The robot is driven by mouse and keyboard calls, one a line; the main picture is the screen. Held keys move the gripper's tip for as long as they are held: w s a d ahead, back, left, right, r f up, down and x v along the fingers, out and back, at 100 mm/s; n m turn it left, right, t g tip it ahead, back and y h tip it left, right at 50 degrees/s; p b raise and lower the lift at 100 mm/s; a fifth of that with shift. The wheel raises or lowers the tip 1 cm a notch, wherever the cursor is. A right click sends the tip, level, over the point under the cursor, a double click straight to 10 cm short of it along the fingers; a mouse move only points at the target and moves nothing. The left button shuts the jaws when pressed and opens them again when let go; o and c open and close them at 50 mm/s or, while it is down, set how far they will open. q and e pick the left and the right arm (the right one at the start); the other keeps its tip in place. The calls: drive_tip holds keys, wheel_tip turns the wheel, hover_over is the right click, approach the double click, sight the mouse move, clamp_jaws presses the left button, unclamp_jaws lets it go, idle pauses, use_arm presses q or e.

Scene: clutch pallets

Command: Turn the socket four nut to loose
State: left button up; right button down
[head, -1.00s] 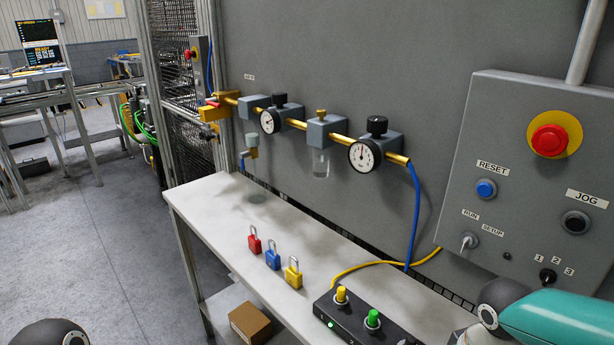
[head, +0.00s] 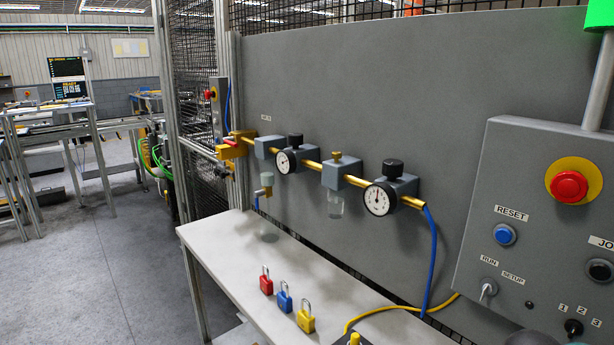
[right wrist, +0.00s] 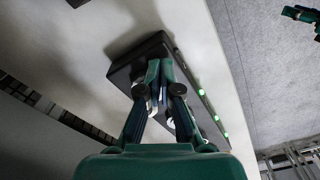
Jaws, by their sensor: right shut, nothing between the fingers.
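The black socket box (right wrist: 123,76) lies on the pale bench in the right wrist view, with several lit green lamps along one edge. My right gripper (right wrist: 160,72) is shut and empty, with its fingertips over the box and hiding part of its top. I cannot tell whether the fingertips touch it. The socket four nut cannot be made out behind the fingers.
The bench (head: 240,255) carries a red padlock (head: 266,285), a blue padlock (head: 284,301) and a yellow padlock (head: 306,321). A brass air line with gauges (head: 380,198) runs above it. A grey control panel (head: 535,150) stands at right. A blue hose (head: 433,260) hangs down.

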drive_tip(key=shift+s+d+f, duration=0.1)
drive_tip(key=shift+d+f, duration=0.5)
drive_tip(key=shift+f, duration=0.15)
drive_tip(key=shift+d+r, duration=0.1)
drive_tip(key=shift+d, duration=0.35)
drive_tip(key=shift+w+d+r, duration=0.15)
drive_tip(key=shift+w+d, duration=0.2)
drive_tip(key=shift+w+r, duration=0.15)
drive_tip(key=shift+s+d, duration=0.2)
drive_tip(key=shift+d, duration=0.05)
drive_tip(key=shift+s, duration=0.1)
wheel_tip(320, 180, up, 6)
drive_tip(key=p, duration=0.5)
drive_tip(key=shift+s, duration=0.1)
